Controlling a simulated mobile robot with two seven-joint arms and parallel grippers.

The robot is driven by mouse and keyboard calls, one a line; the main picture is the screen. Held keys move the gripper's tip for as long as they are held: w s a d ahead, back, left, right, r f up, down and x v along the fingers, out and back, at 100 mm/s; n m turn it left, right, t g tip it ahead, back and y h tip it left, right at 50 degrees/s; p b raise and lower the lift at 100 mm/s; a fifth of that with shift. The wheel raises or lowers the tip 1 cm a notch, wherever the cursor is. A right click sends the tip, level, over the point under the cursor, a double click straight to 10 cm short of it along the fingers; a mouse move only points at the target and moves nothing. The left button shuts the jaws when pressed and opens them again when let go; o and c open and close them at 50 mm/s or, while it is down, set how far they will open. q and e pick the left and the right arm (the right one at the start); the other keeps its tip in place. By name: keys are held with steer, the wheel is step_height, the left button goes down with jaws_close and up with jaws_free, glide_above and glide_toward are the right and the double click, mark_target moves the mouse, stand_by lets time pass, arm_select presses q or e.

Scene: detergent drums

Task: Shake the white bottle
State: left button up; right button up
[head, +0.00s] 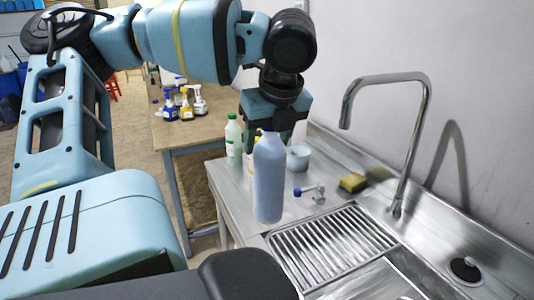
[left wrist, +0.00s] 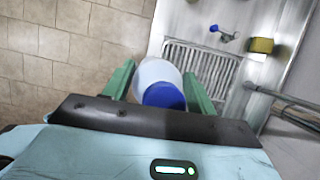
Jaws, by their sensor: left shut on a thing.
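The white bottle (head: 269,180) has a blue cap and looks bluish in the head view. It hangs upright in front of the steel counter's left part. My left gripper (head: 268,132) is shut on its upper part, reaching down from above. In the left wrist view, the white bottle (left wrist: 156,74) with its blue cap sits between the green fingers of my left gripper (left wrist: 160,85). The bottle appears clear of the counter, above the floor and the drainer's edge. My right gripper is not in view.
A steel sink counter (head: 230,190) has a ribbed drainer (head: 330,245) and a tall tap (head: 420,130). A green-capped bottle (head: 233,140), a pale cup (head: 298,158), a small blue-and-white item (head: 310,190) and a sponge (head: 352,183) stand behind. Spray bottles (head: 185,105) stand on a wooden table (head: 205,130).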

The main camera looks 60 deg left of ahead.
mark_target(268, 169)
arm_select(q)
step_height(268, 169, down, 7)
steer(key=shift+w+a+f, duration=0.1)
steer(key=shift+w, duration=0.05)
steer(key=r, duration=0.7)
steer(key=shift+w+a+r, duration=0.2)
steer(key=shift+a+r, duration=0.05)
steer(key=f, duration=0.7)
steer(key=shift+s+d+f, duration=0.2)
steer(key=shift+s+d, duration=0.15)
steer(key=shift+d, duration=0.05)
steer(key=shift+w+a+r, duration=0.1)
steer(key=shift+a+r, duration=0.05)
steer(key=shift+r, duration=1.1)
steer(key=shift+w+a+r, duration=0.1)
steer(key=shift+w+r, duration=0.05)
steer(key=shift+r, duration=1.1)
steer(key=shift+w+a+r, duration=0.1)
steer(key=shift+a+r, duration=0.05)
steer(key=shift+r, duration=1.1)
steer(key=f, duration=0.7)
steer(key=shift+s+d+f, duration=0.25)
steer(key=shift+s+d, duration=0.05)
steer(key=shift+d, duration=0.05)
steer(key=shift+w+a, duration=0.2)
steer(key=shift+a, duration=0.1)
steer(key=shift+s+d+r, duration=0.15)
steer(key=shift+s+d, duration=0.05)
steer(key=shift+d, duration=0.05)
